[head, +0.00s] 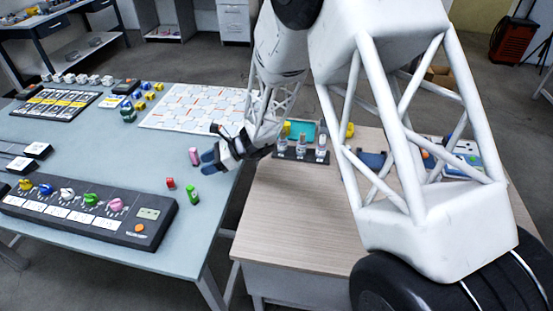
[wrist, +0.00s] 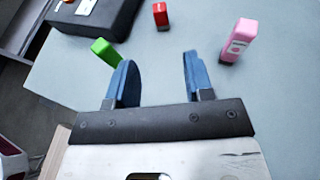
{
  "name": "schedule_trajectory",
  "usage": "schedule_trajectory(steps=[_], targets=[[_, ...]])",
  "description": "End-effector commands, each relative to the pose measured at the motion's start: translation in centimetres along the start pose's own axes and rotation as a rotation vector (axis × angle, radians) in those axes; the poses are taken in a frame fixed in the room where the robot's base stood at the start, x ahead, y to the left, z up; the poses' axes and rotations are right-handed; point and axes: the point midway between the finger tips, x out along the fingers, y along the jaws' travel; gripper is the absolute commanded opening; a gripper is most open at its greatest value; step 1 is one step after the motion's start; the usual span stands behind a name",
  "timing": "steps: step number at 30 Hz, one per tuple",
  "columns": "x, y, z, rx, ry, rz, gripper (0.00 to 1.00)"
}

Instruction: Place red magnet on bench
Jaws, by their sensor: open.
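The red magnet (head: 170,183) is a small block standing on the blue-grey bench (head: 204,225). In the wrist view the red magnet (wrist: 160,15) is at the top, ahead of the fingers and apart from them. My gripper (head: 209,160) is above the bench's right side. In the wrist view my gripper (wrist: 157,62) is open, with nothing between its blue fingers. A green block (wrist: 104,50) is by the left finger; whether they touch is unclear. A pink block (wrist: 238,40) stands to the right of the fingers.
A black panel (head: 80,217) with coloured knobs lies left of the red magnet. A white patterned board (head: 190,107) lies farther back on the bench. A wood-topped table (head: 290,205) with a rack of vials (head: 300,155) stands at right. Bare bench surrounds the small blocks.

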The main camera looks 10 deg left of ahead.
Motion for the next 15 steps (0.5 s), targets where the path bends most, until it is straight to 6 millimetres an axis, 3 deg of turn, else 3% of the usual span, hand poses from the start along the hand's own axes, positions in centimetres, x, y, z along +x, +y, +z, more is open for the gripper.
schedule_trajectory(steps=[8,15], targets=[[-0.2,0.1,0.1,-0.004,0.002,0.0,0.48],[-2.8,1.0,1.4,-0.062,0.033,0.009,0.48]])
